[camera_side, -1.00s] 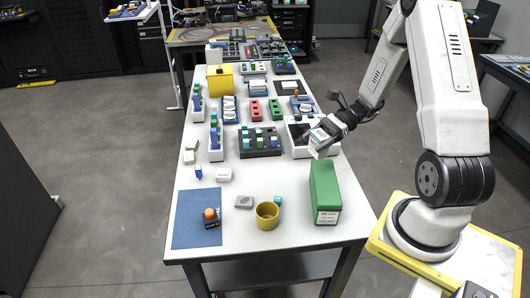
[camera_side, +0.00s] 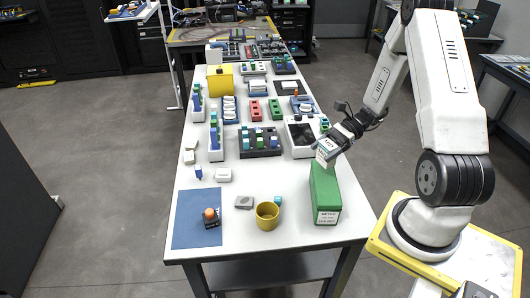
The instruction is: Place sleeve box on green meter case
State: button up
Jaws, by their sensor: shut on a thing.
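The green meter case (camera_side: 325,196) is a long green box with a white label on its front end. It stands at the right side of the table. The sleeve box (camera_side: 326,151) is a small white box with dark lettering. My gripper (camera_side: 332,146) is shut on it and holds it tilted at the far end of the green case. The box's lower edge is at or just above the case top; I cannot tell whether they touch. The fingers partly hide the box.
A yellow cup (camera_side: 267,215) and a grey block (camera_side: 244,202) stand left of the case. A blue mat (camera_side: 197,230) with an orange-topped item lies at the front left. A white tray with a dark panel (camera_side: 300,139) stands behind.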

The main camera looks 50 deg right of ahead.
aim_at(321, 162)
jog(key=shift+f, duration=0.2)
jog(key=shift+f, duration=1.65)
jog(key=shift+f, duration=0.15)
jog(key=o, duration=1.2)
jog(key=shift+r, duration=0.2)
jog(key=shift+v, duration=3.75)
